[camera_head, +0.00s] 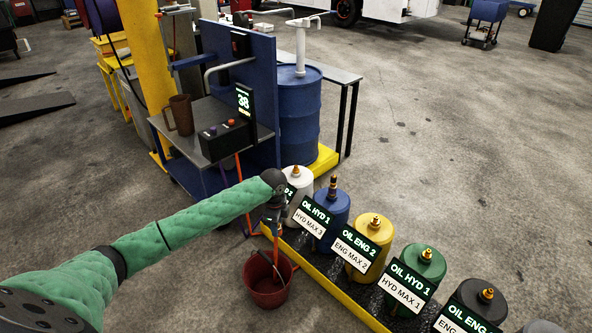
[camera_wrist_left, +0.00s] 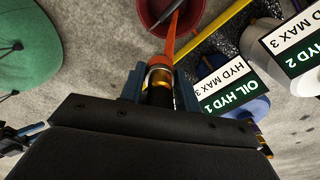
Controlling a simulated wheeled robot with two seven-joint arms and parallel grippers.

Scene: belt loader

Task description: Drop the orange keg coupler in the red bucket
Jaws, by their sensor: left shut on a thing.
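My left gripper (camera_head: 275,226) is shut on the orange keg coupler, above the back part of the red bucket (camera_head: 266,294). In the left wrist view, the coupler (camera_wrist_left: 160,77) sits between the two blue-grey fingers (camera_wrist_left: 160,92). It shows a black and brass body with an orange part running up toward the bucket (camera_wrist_left: 150,12). In the head view the coupler is mostly hidden by the gripper, and a thin orange length hangs below it toward the bucket.
A row of labelled oil containers, including blue (camera_head: 333,228), yellow (camera_head: 366,262) and green (camera_head: 424,263), stands right of the bucket on a yellow-edged rack. Behind are a grey work table (camera_head: 185,146) with a display and a blue drum (camera_head: 300,120). Open floor lies left of the bucket.

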